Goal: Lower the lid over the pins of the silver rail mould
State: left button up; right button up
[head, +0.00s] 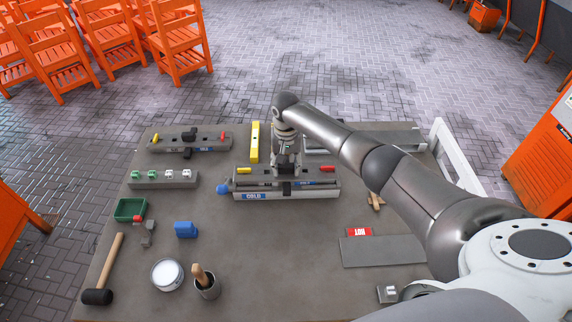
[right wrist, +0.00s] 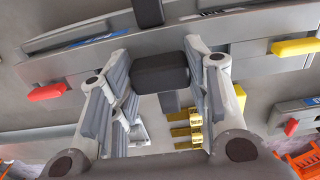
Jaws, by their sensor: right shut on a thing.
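The silver rail mould (head: 300,195) lies near the middle of the table, with a blue "COLD" label on its front and a blue knob (head: 223,188) at its left end. The long grey lid (head: 262,181) is directly over it, roughly parallel to it. A yellow tab and a red tab show near the lid's ends. My right gripper (head: 286,172) is shut on the lid's black handle block (right wrist: 160,75), which sits between the fingers in the right wrist view. The pins are hidden in the head view; I cannot tell whether lid and mould touch. My left gripper is not in view.
A second, similar mould (head: 190,142) lies at the back left. A yellow bar (head: 255,142) stands close behind the lid. A block with several fittings (head: 163,180), a green tray (head: 130,209), a blue block (head: 186,230), a mallet (head: 98,296) and pots are left and front.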

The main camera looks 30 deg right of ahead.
jog(key=shift+f, duration=0.1)
jog(key=o, duration=1.5)
jog(key=shift+o, duration=0.6)
jog(key=o, duration=0.3)
notch_tip(320, 180, up, 3)
jog(key=p, duration=0.2)
jog(key=shift+p, duration=0.4)
jog(key=shift+r, duration=2.05)
